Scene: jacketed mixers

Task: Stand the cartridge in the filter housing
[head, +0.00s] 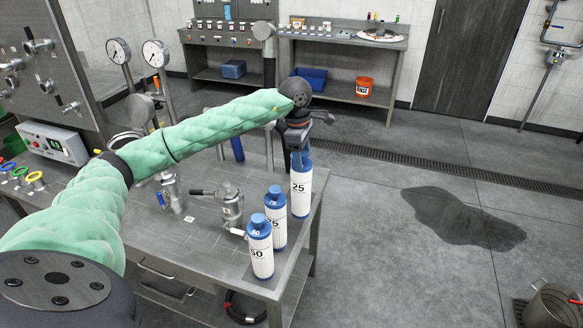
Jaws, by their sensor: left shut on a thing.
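My left gripper (299,146) reaches in from the left and is shut on the blue top of a white cartridge marked 25 (300,190), at the right edge of the steel table. The cartridge is upright; I cannot tell whether its base touches the table. Two similar blue-capped cartridges stand in front of it: one whose number is partly hidden, ending in 5 (276,226), and one marked 50 (260,254). A steel vessel that looks like the filter housing (231,208) stands on the table left of the cartridges. Its inside cannot be seen. My right gripper is out of view.
The steel table (195,245) has bare room at its front left. A metal fitting (173,195) stands left of the vessel. Gauges (155,53) rise behind my arm.

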